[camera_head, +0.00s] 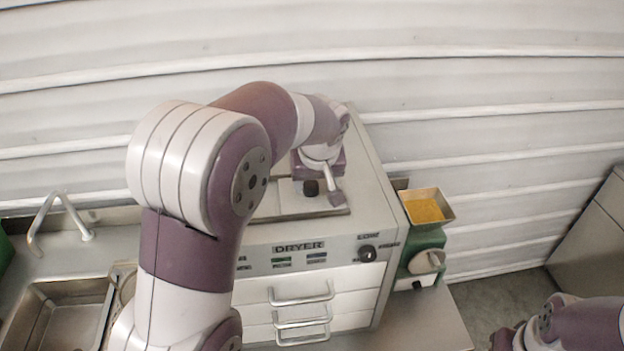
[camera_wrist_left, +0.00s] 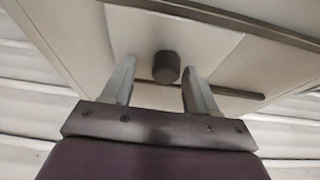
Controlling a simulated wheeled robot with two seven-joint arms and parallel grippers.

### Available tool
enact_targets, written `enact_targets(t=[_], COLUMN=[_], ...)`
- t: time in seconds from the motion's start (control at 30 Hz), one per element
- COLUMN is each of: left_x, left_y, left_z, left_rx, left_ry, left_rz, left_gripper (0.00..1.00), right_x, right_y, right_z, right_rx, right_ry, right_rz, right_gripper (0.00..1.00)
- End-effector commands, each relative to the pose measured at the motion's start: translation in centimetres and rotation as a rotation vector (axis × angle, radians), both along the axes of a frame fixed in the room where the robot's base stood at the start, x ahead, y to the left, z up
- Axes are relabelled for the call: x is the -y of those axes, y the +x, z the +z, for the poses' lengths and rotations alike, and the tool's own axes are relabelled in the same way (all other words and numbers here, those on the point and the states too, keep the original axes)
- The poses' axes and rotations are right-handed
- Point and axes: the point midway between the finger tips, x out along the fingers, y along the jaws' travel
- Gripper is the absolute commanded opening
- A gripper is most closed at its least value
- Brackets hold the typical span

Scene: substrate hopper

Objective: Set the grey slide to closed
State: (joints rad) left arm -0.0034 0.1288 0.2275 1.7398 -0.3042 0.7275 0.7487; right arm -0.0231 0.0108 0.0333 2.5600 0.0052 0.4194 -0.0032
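The grey slide (camera_head: 287,200) is a flat plate on top of the dryer, with a dark round knob (camera_head: 311,187) standing on it. Part of the slide is hidden behind my left arm in the head view. My left gripper (camera_head: 323,188) is over the dryer top at the knob. In the left wrist view its two fingers are apart, with the knob (camera_wrist_left: 166,66) between their tips and a gap on both sides. My right arm shows at the lower right corner of the head view; its gripper is not visible.
The dryer (camera_head: 375,225) has a front panel with a dial and drawers with handles. A green device with a yellow-filled tray (camera_head: 427,210) stands at its right. A sink (camera_head: 62,315) and tap are at the left. A ribbed wall is behind.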

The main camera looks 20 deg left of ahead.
Motion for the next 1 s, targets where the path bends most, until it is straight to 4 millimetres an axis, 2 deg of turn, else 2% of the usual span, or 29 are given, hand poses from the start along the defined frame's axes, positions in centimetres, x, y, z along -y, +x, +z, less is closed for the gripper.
enact_targets(t=[0.23,0.33,0.43,0.47,0.5,0.63,0.8,1.0], left_x=[0.1,0.5,1.2,1.4,1.6,2.3,2.7,2.8], left_y=[-0.2,-0.8,-1.8,-2.1,-2.5,-3.5,-4.2,-4.3], left_z=[0.4,2.0,4.4,6.5,7.8,10.7,12.0,11.8], left_rx=[0.002,0.005,0.007,0.004,0.002,0.000,0.000,0.000], left_ry=[0.001,0.001,0.001,0.001,0.001,0.002,0.002,0.002], left_rz=[0.000,0.000,-0.001,-0.002,-0.002,-0.002,-0.001,-0.001], left_gripper=[0.59,0.59,0.59,0.59,0.59,0.59,0.59,0.59], right_x=[0.0,0.0,0.0,0.0,0.0,0.0,0.0,0.0], right_y=[0.0,0.0,0.0,0.0,0.0,0.0,0.0,0.0], right_z=[-0.5,-1.6,-2.7,-0.8,0.2,3.0,4.2,4.0], right_rx=[0.000,0.000,0.000,-0.002,-0.001,0.001,0.000,0.000], right_ry=[0.000,0.000,0.000,0.000,0.000,0.000,0.000,0.000], right_rz=[0.000,0.000,0.000,0.000,0.000,0.000,0.000,0.000], right_gripper=[0.00,0.00,0.00,0.00,0.00,0.00,0.00,0.00])
